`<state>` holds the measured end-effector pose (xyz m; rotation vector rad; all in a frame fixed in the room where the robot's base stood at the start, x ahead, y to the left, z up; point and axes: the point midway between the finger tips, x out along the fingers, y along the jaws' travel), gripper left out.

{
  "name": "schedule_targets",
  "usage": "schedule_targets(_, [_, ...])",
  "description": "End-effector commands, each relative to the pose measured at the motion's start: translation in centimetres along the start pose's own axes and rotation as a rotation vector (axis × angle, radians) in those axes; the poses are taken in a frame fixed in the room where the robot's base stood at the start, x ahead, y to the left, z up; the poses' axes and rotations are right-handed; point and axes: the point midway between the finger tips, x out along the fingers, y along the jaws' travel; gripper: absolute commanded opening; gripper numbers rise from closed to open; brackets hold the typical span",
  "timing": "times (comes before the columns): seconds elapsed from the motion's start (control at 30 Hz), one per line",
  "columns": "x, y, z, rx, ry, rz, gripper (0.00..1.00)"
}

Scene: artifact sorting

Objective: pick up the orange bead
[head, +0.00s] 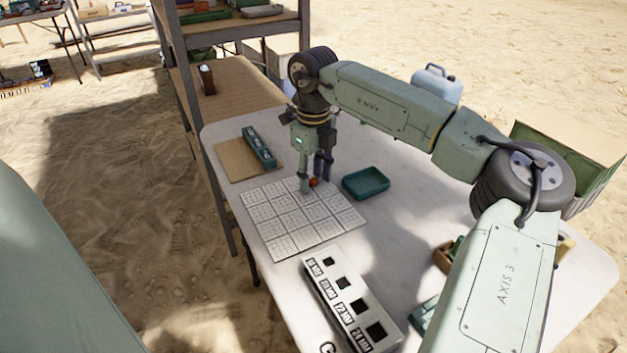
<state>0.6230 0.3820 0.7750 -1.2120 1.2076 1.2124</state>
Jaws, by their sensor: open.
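The orange bead (314,182) is a small round thing on the white table, at the far edge of the gridded white sheet. My gripper (314,186) points down right at the bead, with one finger on its left and the other behind or to its right. The jaws are open. The bead shows between the fingertips, and I cannot tell whether either finger touches it. Part of the bead is hard to make out at this size.
A dark green tray (366,183) stands just right of the bead. A green slotted holder (259,147) lies on a brown board (237,161) to the left. A white block with square holes (350,305) is at the front. A shelf (232,85) stands behind the table.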

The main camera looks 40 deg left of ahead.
Motion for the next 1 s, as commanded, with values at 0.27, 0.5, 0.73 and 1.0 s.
schedule_targets(0.27, [-0.04,0.0,0.0,0.0,0.0,0.0,0.27])
schedule_targets(0.5, [-0.05,0.0,0.0,0.0,0.0,0.0,0.11])
schedule_targets(0.73, [-0.06,0.0,0.0,0.0,0.0,0.0,0.05])
schedule_targets(1.0, [-0.88,-0.05,0.04,0.0,-0.001,-0.003,0.05])
